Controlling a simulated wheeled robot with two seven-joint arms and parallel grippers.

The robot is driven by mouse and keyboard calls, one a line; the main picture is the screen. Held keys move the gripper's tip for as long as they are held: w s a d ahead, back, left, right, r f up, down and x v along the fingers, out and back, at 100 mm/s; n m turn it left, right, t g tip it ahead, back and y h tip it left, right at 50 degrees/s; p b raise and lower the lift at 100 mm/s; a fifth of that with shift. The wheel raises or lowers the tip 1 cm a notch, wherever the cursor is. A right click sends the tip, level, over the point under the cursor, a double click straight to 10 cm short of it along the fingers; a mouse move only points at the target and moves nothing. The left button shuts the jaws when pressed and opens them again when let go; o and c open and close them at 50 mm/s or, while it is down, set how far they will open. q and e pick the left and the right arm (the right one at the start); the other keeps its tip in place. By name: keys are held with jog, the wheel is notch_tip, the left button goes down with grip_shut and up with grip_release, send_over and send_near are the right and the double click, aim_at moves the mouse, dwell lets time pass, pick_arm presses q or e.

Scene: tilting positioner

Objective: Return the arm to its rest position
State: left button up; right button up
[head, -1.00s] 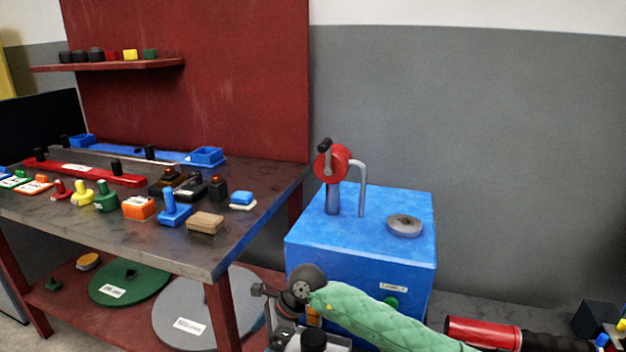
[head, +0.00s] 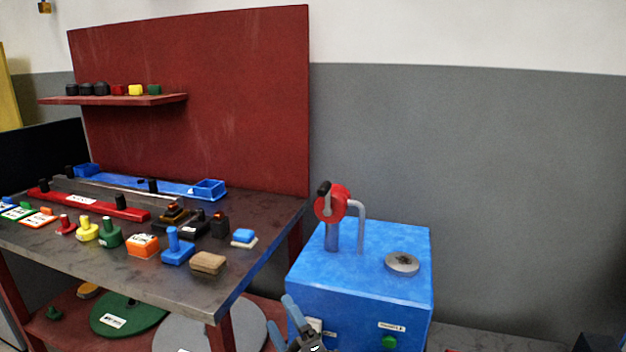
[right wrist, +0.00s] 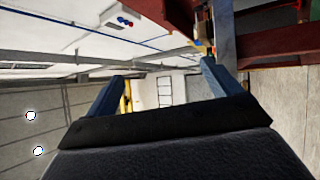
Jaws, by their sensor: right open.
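My right gripper (head: 296,322) shows at the bottom of the head view, in front of the lower left part of the blue box (head: 360,275). Its blue-grey fingers are apart with nothing between them. In the right wrist view my right gripper (right wrist: 160,85) also shows two spread fingers and an empty gap, with the room's wall and ceiling beyond. My left gripper is not in view. Most of the right arm is below the head view's edge.
A dark-topped workbench (head: 225,285) with several small coloured parts stands at left. A red crank (head: 332,202) and a grey disc (head: 402,263) sit on the blue box. A green disc (head: 130,316) lies on the lower shelf. Bare grey wall is at right.

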jog(key=s+d+f+m+g+h+p, duration=0.2)
jog(key=s+d+f+m+g+h, duration=0.15)
jog(key=d+f+m+h, duration=0.35)
jog(key=s+d+f+m+g+h+p, duration=0.1)
jog(key=s+d+f+m+g+h, duration=0.1)
jog(key=s+d+f+m+h, duration=0.45)
pick_arm(q)
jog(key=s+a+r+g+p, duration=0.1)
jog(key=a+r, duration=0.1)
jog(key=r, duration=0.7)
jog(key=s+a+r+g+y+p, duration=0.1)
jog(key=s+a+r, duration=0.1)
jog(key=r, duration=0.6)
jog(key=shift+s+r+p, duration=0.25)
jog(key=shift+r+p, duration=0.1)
jog(key=shift+p, duration=0.05)
pick_arm(e)
jog(key=s+d+f+m+g, duration=0.2)
jog(key=s+f+g, duration=0.1)
jog(key=s, duration=0.4)
jog(key=s+d+f+m+g+y, duration=0.1)
jog(key=s+d+f+m+g, duration=0.1)
jog(key=s, duration=0.5)
jog(key=s+d+f+m+g+y, duration=0.1)
jog(key=s+d+f+m+g, duration=0.1)
jog(key=s+f+g, duration=0.3)
jog(key=shift+s+d+f+m+g, duration=0.3)
jog(key=shift+s+d+m+g, duration=0.25)
jog(key=shift+s, duration=0.7)
